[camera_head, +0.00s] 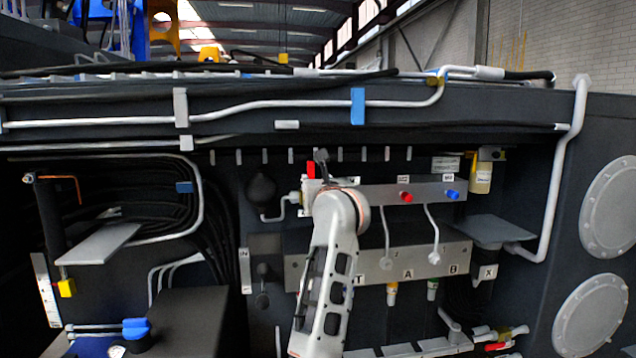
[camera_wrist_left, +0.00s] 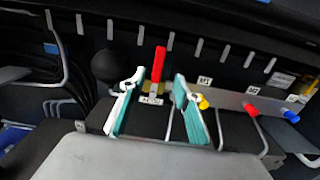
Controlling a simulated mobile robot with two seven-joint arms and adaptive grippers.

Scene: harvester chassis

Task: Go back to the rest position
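My left gripper (camera_head: 322,160) is at the end of a grey-white arm in the middle of the head view, in front of the dark chassis panel. In the left wrist view, its two teal-padded fingers (camera_wrist_left: 158,84) stand apart. A red lever (camera_wrist_left: 158,63) shows between and beyond the fingertips, with no finger seen touching it. In the head view the red lever (camera_head: 311,169) is partly hidden by the gripper. My right gripper is in neither view.
A valve strip with a red knob (camera_head: 406,197) and a blue knob (camera_head: 453,194) lies right of the gripper. A grey shelf plate (camera_head: 497,231) juts out farther right. Pipes and black hoses (camera_head: 130,200) line the chassis. A dark box (camera_head: 185,320) stands at lower left.

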